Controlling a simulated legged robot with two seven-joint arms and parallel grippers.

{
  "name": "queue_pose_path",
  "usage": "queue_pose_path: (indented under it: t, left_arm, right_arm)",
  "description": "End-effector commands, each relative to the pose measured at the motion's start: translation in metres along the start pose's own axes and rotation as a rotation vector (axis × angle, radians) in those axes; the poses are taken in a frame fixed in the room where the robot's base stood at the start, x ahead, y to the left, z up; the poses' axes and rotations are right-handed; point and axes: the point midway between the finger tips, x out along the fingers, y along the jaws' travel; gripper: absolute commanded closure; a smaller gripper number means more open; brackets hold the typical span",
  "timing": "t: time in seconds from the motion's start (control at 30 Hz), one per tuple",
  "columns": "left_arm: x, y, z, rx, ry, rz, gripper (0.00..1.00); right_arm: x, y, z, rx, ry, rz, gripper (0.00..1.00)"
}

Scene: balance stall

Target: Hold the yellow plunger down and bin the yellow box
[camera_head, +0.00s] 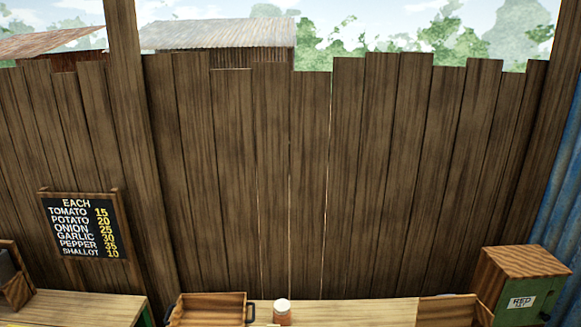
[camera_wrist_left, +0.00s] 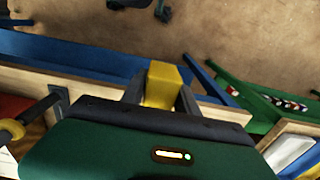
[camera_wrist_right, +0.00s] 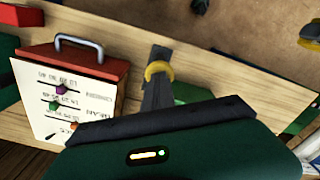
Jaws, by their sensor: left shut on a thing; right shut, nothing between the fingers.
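In the left wrist view my left gripper (camera_wrist_left: 160,92) is shut on a yellow box (camera_wrist_left: 163,80), whose top and front show between the fingers. The box is over or near the blue rail (camera_wrist_left: 75,52) at the counter's edge; I cannot tell the height. In the right wrist view my right gripper (camera_wrist_right: 158,62) is shut and empty, with a yellow ring-shaped piece (camera_wrist_right: 157,70) at its fingertips, likely the plunger. I cannot tell how far it is pressed. A yellow part (camera_wrist_left: 13,130) also shows at the left edge of the left wrist view. Neither gripper shows in the head view.
A red-topped box (camera_wrist_right: 75,60) with a handle and white label panel stands left in the right wrist view. The head view shows a wooden tray (camera_head: 208,308), a white-lidded jar (camera_head: 282,311) and a green-fronted box (camera_head: 522,290).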

Motion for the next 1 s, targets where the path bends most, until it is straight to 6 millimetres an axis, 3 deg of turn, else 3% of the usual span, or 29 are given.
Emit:
queue_pose_path:
  t: [0.33,0.47,0.63,0.8,0.9,1.0]
  left_arm:
    - [0.003,0.000,-0.001,0.000,0.001,0.000,1.00]
    - [0.002,0.004,-0.017,0.000,0.005,-0.007,1.00]
    - [-0.007,0.027,-0.081,0.000,0.012,-0.028,1.00]
    - [-0.036,0.078,-0.154,-0.004,0.013,-0.029,1.00]
    - [-0.057,0.109,-0.181,-0.004,0.009,-0.019,1.00]
    - [-0.073,0.132,-0.196,-0.002,0.004,-0.007,1.00]
  right_arm:
    - [0.005,0.000,0.000,0.000,-0.001,0.000,1.00]
    - [0.005,0.000,0.000,0.000,-0.001,0.000,1.00]
    - [0.005,0.000,0.000,0.000,-0.002,-0.001,1.00]
    - [0.005,0.000,0.000,0.000,-0.001,-0.001,1.00]
    - [0.005,0.000,0.000,0.000,0.000,0.000,1.00]
    - [0.004,0.000,0.001,0.000,0.000,0.000,1.00]
